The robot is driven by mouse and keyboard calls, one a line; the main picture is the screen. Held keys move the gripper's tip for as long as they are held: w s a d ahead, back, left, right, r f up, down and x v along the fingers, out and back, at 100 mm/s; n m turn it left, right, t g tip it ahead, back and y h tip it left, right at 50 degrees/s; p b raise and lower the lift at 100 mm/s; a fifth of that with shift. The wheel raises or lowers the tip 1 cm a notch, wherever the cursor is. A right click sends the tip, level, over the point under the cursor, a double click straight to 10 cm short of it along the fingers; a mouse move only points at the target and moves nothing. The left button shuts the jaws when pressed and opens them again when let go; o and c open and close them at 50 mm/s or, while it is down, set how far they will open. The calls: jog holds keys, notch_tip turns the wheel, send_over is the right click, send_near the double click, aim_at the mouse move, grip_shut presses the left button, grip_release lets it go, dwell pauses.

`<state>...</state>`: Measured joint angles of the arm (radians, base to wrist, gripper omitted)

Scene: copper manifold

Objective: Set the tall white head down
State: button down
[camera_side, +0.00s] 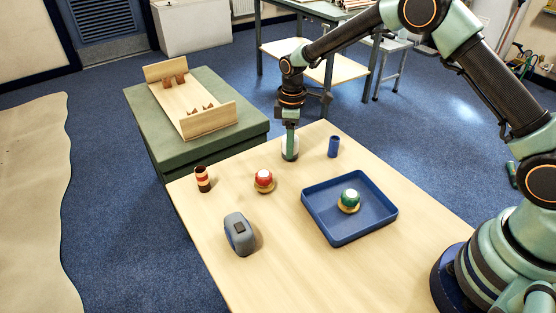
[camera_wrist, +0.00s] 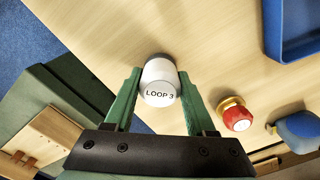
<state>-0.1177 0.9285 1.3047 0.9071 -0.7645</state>
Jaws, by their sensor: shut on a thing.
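The tall white head (camera_side: 289,154) is upright near the far edge of the wooden table. In the wrist view its top (camera_wrist: 159,94) reads "LOOP 3". My gripper (camera_side: 291,138) points straight down onto it from above. In the wrist view the green fingers of my gripper (camera_wrist: 160,76) stand on both sides of the head, shut on it. The head's base is at or very near the table top; I cannot tell whether it touches.
A wooden rack (camera_side: 206,124) sits on the green bench (camera_side: 166,150).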

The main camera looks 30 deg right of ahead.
jog(key=shift+f, duration=0.1)
jog(key=shift+c, duration=1.1)
grip_release()
